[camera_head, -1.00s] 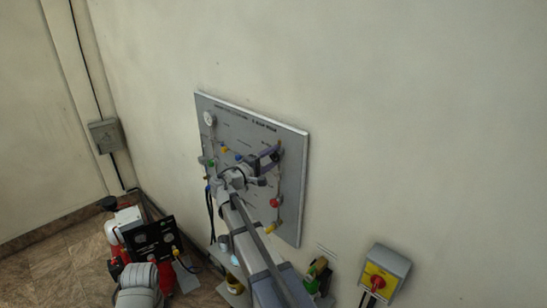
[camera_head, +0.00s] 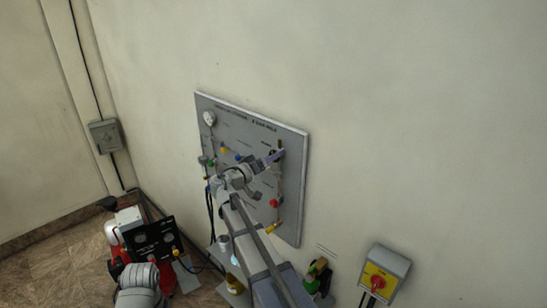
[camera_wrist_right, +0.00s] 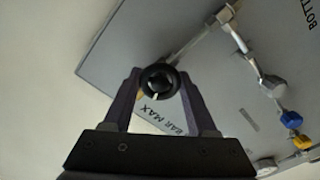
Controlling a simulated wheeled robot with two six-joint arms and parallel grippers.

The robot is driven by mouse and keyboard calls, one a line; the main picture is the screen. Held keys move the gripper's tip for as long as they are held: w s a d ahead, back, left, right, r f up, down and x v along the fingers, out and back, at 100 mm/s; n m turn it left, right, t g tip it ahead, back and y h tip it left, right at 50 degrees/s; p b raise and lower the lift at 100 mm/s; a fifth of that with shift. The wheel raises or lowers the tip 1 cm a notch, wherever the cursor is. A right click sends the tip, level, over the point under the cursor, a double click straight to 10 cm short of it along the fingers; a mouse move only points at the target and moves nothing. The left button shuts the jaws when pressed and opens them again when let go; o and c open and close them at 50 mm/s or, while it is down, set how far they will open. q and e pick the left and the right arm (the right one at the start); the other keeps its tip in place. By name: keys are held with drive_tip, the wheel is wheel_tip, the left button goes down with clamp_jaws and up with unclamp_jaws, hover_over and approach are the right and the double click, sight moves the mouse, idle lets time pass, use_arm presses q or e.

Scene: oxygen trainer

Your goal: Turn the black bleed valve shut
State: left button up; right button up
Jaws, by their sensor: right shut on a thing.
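The black bleed valve (camera_wrist_right: 159,79) is a round black knob in the right wrist view, with a small white mark on its lower rim. My right gripper (camera_head: 274,157) is at the upper right of the grey panel (camera_head: 240,115) in the head view. In the wrist view its two purple-grey fingers are on both sides of the knob, shut on it. In the head view I cannot make out the knob clearly behind the fingers. My left gripper is not in view.
The panel carries a gauge (camera_head: 209,118), a red knob (camera_head: 274,203), and blue, yellow and green valves. A yellow switch box with a red knob (camera_head: 378,282) is at the lower right. A black-faced unit (camera_head: 152,240) stands at the lower left. The wall right of the panel is bare.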

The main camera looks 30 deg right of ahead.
drive_tip(key=shift+s+f+m, duration=0.1)
drive_tip(key=shift+m, duration=2.2)
drive_tip(key=o, duration=1.4)
drive_tip(key=shift+c, duration=0.2)
drive_tip(key=v, duration=0.7)
drive_tip(key=shift+a, duration=0.4)
drive_tip(key=shift+s, duration=0.1)
